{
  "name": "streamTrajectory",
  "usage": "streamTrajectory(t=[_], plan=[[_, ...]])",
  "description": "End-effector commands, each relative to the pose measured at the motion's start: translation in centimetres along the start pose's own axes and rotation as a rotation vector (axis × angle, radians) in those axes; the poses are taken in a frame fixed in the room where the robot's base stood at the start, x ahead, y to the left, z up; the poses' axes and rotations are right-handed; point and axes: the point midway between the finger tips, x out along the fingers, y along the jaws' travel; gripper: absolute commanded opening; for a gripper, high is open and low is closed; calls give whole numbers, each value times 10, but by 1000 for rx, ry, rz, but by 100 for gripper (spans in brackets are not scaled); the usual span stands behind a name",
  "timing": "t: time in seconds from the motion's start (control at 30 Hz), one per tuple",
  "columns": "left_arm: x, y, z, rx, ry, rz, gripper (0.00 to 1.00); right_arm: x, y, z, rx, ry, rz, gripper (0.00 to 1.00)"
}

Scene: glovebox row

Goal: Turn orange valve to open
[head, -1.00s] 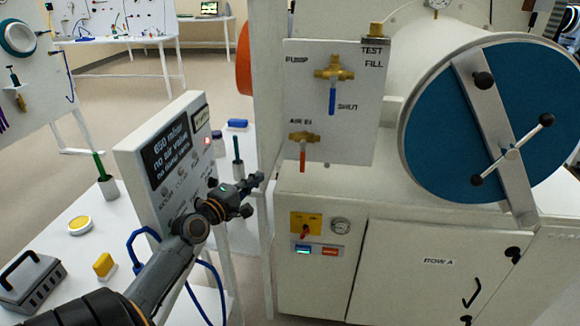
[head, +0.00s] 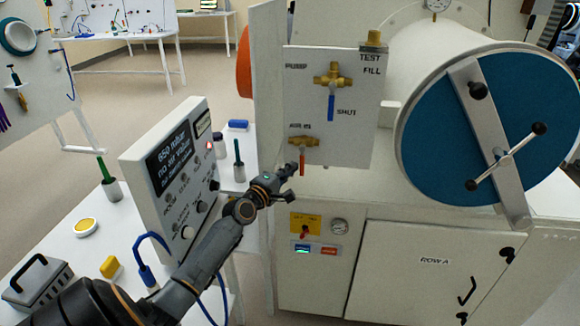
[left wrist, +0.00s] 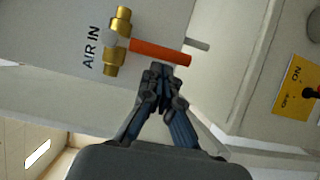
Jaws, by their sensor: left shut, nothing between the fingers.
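The orange valve handle (head: 302,163) hangs straight down from its brass body (head: 304,141) under the AIR IN label on the white panel. In the left wrist view the orange handle (left wrist: 160,51) lies across the picture, just beyond my fingertips. My left gripper (head: 291,168) is shut and empty. Its tips are close beside the lower part of the handle; I cannot tell whether they touch it. It also shows in the left wrist view (left wrist: 160,72). My right gripper is not in view.
A brass valve with a blue handle (head: 331,106) sits above on the same panel (head: 355,135). A round blue port door (head: 440,150) is at the right. A control box (head: 165,165) stands on the left table. A yellow switch plate (head: 305,225) is below.

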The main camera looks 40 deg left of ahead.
Motion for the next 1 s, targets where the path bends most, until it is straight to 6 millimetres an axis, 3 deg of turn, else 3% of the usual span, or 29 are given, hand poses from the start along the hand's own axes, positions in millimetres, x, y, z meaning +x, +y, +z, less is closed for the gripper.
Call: streamTrajectory(t=[1.0], plan=[[3,-5,7,-104,-1,50,0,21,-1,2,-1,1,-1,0]])
